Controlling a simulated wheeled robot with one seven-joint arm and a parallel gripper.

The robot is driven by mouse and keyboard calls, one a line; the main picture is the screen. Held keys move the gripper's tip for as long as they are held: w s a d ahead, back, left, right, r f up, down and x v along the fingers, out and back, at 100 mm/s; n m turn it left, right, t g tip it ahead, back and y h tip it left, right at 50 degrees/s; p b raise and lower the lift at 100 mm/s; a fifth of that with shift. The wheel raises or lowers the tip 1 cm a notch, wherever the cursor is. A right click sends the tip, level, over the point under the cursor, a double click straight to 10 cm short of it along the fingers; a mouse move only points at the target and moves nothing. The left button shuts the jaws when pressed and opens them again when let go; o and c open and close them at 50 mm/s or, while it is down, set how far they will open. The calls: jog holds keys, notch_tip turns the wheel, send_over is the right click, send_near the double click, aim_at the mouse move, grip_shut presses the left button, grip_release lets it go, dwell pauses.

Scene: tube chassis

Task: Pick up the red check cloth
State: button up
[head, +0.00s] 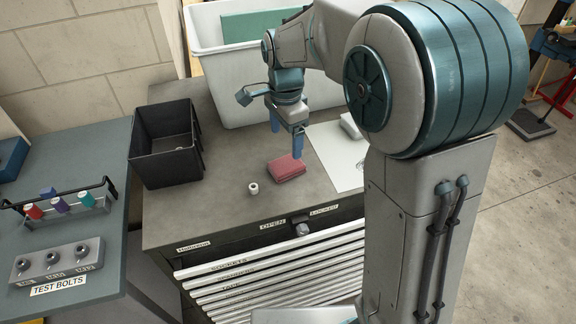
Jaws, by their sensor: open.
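The red cloth (287,169) lies folded in a small flat block on the grey top of the tool cabinet, near its front middle. A check pattern is too small to make out. My gripper (286,143) points down above the cloth, with its two blue fingers apart and nothing seen between them. The right finger overlaps the back of the cloth in the picture; I cannot tell whether it touches.
A small white roll (253,188) stands left of the cloth. A black bin (168,165) is farther left, and a large white tub (215,75) stands behind. A white sheet (335,150) lies to the right. The cabinet top's front left is clear.

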aim_at(287, 164)
notch_tip(287, 164, down, 9)
jog(key=shift+s+d+r+p, duration=0.1)
jog(key=shift+s+r+p, duration=0.1)
jog(key=shift+p, duration=0.35)
jog(key=c, duration=1.1)
